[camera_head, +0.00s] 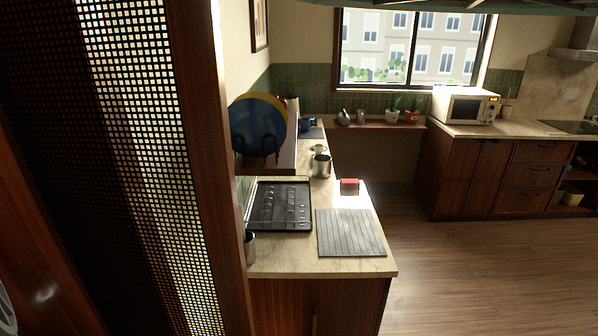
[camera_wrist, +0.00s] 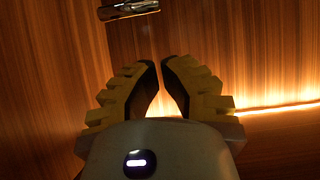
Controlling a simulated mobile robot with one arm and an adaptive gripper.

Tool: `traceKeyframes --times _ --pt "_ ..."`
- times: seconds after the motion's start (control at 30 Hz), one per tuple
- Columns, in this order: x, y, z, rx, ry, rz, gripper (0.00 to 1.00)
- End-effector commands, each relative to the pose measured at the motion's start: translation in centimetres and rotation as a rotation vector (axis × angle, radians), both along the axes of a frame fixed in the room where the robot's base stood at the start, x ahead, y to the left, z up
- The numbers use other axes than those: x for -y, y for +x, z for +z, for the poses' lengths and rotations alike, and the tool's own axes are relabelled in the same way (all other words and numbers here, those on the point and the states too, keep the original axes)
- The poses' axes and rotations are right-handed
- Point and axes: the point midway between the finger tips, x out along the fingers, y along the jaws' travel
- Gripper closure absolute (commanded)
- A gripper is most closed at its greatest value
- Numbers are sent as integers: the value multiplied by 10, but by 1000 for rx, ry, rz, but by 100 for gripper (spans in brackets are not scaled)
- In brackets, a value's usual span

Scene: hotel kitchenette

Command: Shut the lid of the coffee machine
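I cannot make out a coffee machine with a lid for certain in either view. A small dark and blue object (camera_head: 308,124) stands at the far end of the long counter, too small to identify. My gripper (camera_wrist: 161,64) shows only in the wrist view. Its yellow ridged fingers have dark inner pads, with a narrow gap between the tips and nothing held. It faces brown wood panels with a metal handle (camera_wrist: 129,9) at the top.
A wood-framed perforated panel (camera_head: 150,150) fills the left of the head view. The marble counter (camera_head: 290,264) holds a black tray (camera_head: 281,206), a grey ribbed board (camera_head: 350,232), a metal pot (camera_head: 320,166) and a red item (camera_head: 349,186). A microwave (camera_head: 465,105) stands back right. The wooden floor (camera_head: 480,270) is clear.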

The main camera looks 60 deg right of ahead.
Motion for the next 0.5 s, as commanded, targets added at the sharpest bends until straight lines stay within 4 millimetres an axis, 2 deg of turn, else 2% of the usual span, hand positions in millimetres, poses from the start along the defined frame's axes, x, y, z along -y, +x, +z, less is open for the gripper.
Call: traceKeyframes --times 0.5 --pt "-13 22 -16 -1 0 -2 100"
